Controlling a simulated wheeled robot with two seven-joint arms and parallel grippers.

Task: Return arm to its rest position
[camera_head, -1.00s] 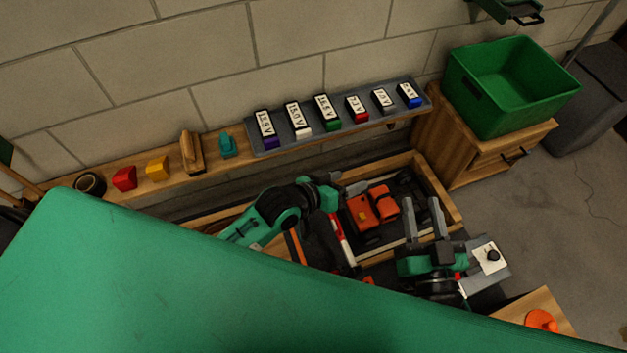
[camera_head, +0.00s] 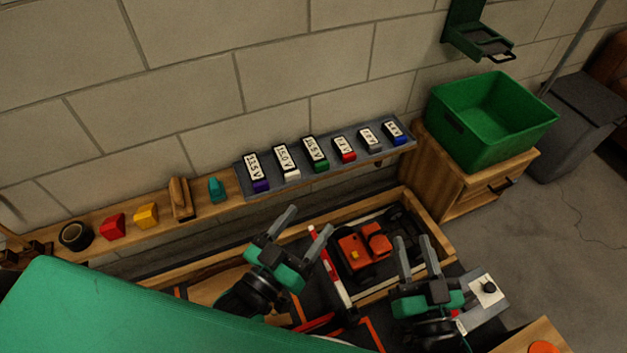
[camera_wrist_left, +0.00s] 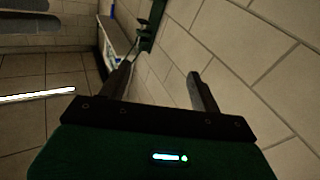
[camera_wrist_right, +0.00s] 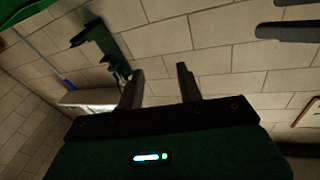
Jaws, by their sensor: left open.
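My left gripper (camera_head: 300,230) is at the lower middle of the head view, its two fingers pointing up and to the right. It is open, with nothing between its fingers, and in the left wrist view (camera_wrist_left: 158,75) its fingers stand apart against the block wall. My right gripper (camera_head: 415,240) is to its right in the head view, fingers pointing up. It is open and empty, and its fingers also stand apart in the right wrist view (camera_wrist_right: 158,68). Both grippers appear over the bench area, in front of a wooden-framed tray (camera_head: 440,232) holding an orange-red toy car (camera_head: 362,250).
Several labelled battery packs stand on a grey strip (camera_head: 330,164) along the wall shelf. A red block (camera_head: 112,227), a yellow block (camera_head: 146,215) and a tape roll (camera_head: 75,235) are further left. A green bin (camera_head: 490,120) sits on a wooden cabinet (camera_head: 460,192) at right.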

